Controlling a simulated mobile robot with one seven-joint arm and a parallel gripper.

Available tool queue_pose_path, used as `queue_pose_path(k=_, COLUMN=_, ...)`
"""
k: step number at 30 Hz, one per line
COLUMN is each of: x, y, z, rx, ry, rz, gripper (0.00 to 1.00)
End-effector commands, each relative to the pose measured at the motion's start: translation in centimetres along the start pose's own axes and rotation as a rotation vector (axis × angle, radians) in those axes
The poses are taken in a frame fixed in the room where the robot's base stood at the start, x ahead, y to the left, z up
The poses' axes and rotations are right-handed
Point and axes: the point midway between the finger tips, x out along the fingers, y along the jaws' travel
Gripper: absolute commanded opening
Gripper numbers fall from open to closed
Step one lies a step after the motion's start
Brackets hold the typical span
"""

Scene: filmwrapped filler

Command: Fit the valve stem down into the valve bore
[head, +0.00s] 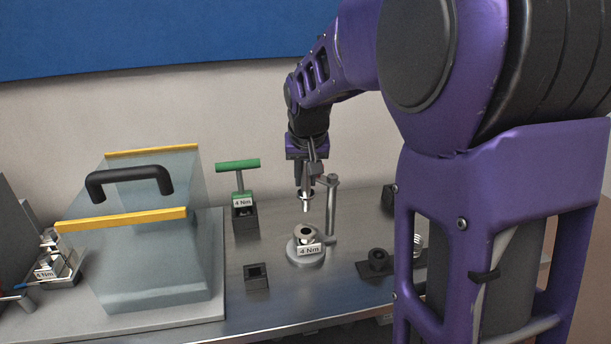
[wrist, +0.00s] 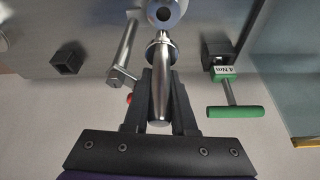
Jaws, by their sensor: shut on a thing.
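My gripper (head: 307,184) is shut on the silver valve stem (head: 306,205), which hangs roughly upright above the valve body. In the wrist view the stem (wrist: 161,92) lies between the two dark fingers, its flanged end toward the bore. In the head view a clear gap separates stem tip and bore.
A metal post (head: 332,208) rises close to the right of the valve body. A green T-handle tool (head: 238,165) stands in a black holder to the left. A black square socket (head: 256,276), a black flanged part (head: 377,260) and a clear hood (head: 150,270) are also on the bench.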

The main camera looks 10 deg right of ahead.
Motion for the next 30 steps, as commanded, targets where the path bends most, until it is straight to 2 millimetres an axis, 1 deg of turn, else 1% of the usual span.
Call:
queue_pose_path(k=1, x=0.6, y=0.0, z=0.2, rx=0.0, ry=0.0, rz=0.0, gripper=0.0)
queue_pose_path(k=9, x=2.9, y=0.0, z=1.2, rx=0.0, ry=0.001, rz=0.0, gripper=0.0)
queue_pose_path(k=15, x=4.4, y=0.0, z=1.8, rx=0.0, ry=0.0, rz=0.0, gripper=0.0)
queue_pose_path(k=19, x=4.7, y=0.0, z=1.9, rx=0.0, ry=0.0, rz=0.0, gripper=0.0)
queue_pose_path(k=30, x=4.7, y=0.0, z=1.9, rx=0.0, ry=0.001, rz=0.0, gripper=0.0)
